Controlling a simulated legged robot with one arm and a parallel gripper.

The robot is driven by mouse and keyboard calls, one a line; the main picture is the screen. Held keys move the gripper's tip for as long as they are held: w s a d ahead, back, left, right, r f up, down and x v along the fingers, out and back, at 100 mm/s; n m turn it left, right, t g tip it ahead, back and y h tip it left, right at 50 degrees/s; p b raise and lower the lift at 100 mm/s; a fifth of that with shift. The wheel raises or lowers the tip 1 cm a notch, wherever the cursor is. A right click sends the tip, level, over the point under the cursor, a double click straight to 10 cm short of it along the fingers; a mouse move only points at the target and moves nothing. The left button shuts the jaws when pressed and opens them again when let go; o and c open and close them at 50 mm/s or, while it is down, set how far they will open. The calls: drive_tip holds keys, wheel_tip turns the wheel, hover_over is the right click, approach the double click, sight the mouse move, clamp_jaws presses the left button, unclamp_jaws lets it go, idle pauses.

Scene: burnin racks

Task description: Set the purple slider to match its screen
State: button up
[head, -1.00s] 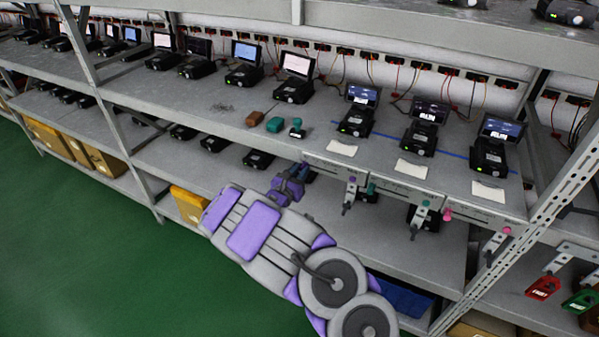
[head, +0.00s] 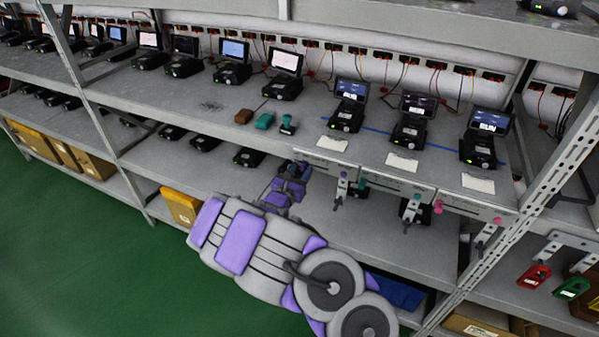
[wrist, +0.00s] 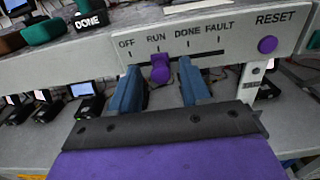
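The purple slider (wrist: 160,68) stands on a grey panel (wrist: 222,40) in the wrist view, under RUN on a scale marked OFF, RUN, DONE, FAULT. My gripper (wrist: 160,84) is open. Its two blue fingers stand left and right of the slider, with a gap on each side. In the head view my gripper (head: 300,170) is at the left end of the leftmost shelf-edge panel (head: 322,165) and hides the slider. The screen (head: 352,90) above that panel is lit with white text, too small to read surely.
A purple RESET button (wrist: 267,45) sits at the panel's right. Brown, teal and dark blocks (head: 264,121) lie on the shelf; the dark one reads DONE in the wrist view. Two more devices with screens (head: 419,105) and panels stand to the right. A rack post (head: 540,165) bounds the right.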

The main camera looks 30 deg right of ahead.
drive_tip(key=shift+a, duration=0.1)
drive_tip(key=p+v, duration=0.2)
drive_tip(key=v, duration=1.5)
drive_tip(key=shift+s+a+f, duration=0.1)
drive_tip(key=shift+a, duration=0.05)
